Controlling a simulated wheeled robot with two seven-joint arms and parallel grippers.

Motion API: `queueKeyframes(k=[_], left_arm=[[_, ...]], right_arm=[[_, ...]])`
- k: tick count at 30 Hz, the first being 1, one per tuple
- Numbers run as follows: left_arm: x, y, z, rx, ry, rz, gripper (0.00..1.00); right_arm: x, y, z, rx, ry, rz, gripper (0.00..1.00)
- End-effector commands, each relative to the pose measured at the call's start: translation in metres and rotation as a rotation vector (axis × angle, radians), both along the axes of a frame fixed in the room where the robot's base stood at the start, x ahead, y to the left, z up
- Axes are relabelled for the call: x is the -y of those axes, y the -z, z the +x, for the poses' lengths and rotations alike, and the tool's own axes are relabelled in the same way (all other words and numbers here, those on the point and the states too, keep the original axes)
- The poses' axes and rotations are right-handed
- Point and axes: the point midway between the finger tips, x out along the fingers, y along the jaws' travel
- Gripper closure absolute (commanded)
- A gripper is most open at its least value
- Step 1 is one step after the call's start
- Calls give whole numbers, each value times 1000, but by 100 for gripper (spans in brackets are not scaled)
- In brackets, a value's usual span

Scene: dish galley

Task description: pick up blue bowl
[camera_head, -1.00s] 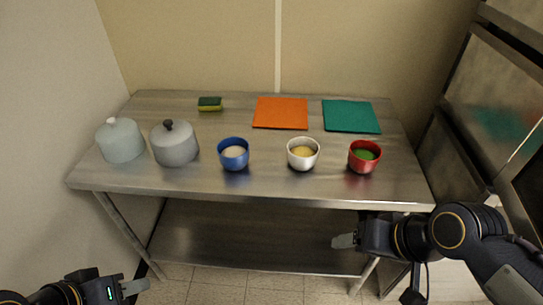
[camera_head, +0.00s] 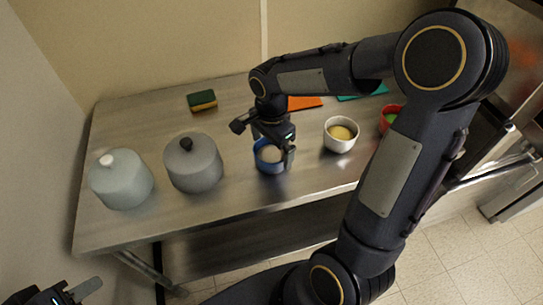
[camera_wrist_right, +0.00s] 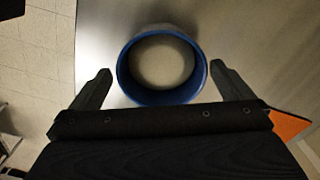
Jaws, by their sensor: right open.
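The blue bowl (camera_head: 268,162) stands upright on the steel table with pale contents inside. In the right wrist view the blue bowl (camera_wrist_right: 121,72) sits between the two fingers. My right gripper (camera_head: 273,158) is above and around the bowl, one finger on each side. The right gripper's fingers (camera_wrist_right: 158,82) are open, with a gap between each fingertip and the bowl's rim. My left gripper (camera_head: 85,292) is at the bottom left, away from the table; its jaw opening is not clear.
On the table (camera_head: 235,195), a grey lidded pot (camera_head: 195,168) and a pale lidded pot (camera_head: 122,183) stand left of the bowl. A white bowl (camera_head: 340,140) and a red bowl (camera_head: 384,120) stand right. A sponge (camera_head: 202,101), an orange mat (camera_head: 304,103) and a green mat (camera_head: 362,92) lie behind.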

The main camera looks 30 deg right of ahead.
Motion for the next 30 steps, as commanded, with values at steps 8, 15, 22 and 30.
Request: queueKeyframes(k=[8,15,22,30], left_arm=[[0,-5,0,0,0,0,64],[0,-5,0,0,0,0,64],[0,-5,0,0,0,0,64],[0,-5,0,0,0,0,64]], right_arm=[[1,34,1,-2,-2,0,0],[1,36,2,1,-2,1,0],[1,36,2,1,-2,0,29],[1,35,2,2,-2,0,50]])
